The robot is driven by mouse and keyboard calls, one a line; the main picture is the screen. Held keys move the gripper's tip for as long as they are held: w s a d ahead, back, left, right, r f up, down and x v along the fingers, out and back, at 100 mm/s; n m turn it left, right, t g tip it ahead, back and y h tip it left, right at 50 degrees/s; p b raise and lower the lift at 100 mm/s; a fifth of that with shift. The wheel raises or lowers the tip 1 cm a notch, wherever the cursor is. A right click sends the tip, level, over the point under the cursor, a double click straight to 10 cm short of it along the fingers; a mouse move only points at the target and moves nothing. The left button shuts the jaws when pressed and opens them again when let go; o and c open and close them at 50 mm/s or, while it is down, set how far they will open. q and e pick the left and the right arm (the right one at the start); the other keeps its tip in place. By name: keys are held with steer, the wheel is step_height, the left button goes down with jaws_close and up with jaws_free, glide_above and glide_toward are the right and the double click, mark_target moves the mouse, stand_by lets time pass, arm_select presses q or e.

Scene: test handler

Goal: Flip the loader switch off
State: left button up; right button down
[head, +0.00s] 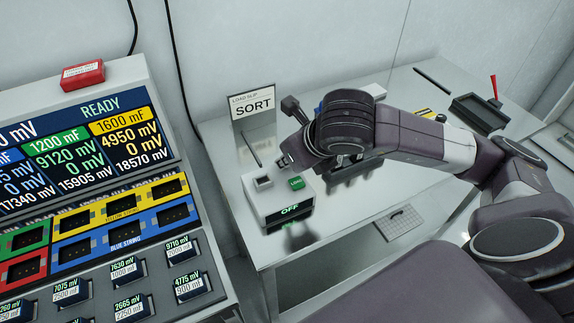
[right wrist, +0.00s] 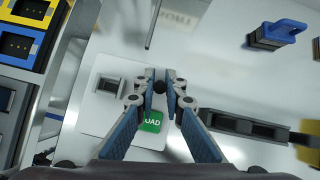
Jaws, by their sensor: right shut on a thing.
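The loader switch box (head: 285,222) is a pale box on the white table, with a lit OFF display on its front. A green label and a small square rocker (head: 263,182) are on its top; the rocker also shows in the right wrist view (right wrist: 108,85). My right gripper (right wrist: 160,84) is over the box, its fingertips closed on a small dark knob (right wrist: 160,88) beside the green label. I cannot tell whether the knob is the switch's lever. In the head view the right wrist hides most of the fingers. My left gripper is not in view.
A SORT sign (head: 254,104) stands behind the box. A console (head: 80,110) with a READY screen and coloured slots is at the left. A dark tray (head: 480,112) lies at the far right of the table. The table's front right is mostly clear.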

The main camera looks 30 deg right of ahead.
stand_by(0.5)
steer(key=c, duration=2)
jaws_free()
steer(key=shift+r, duration=0.15)
step_height(320, 180, up, 10)
steer(key=shift+f, duration=0.1)
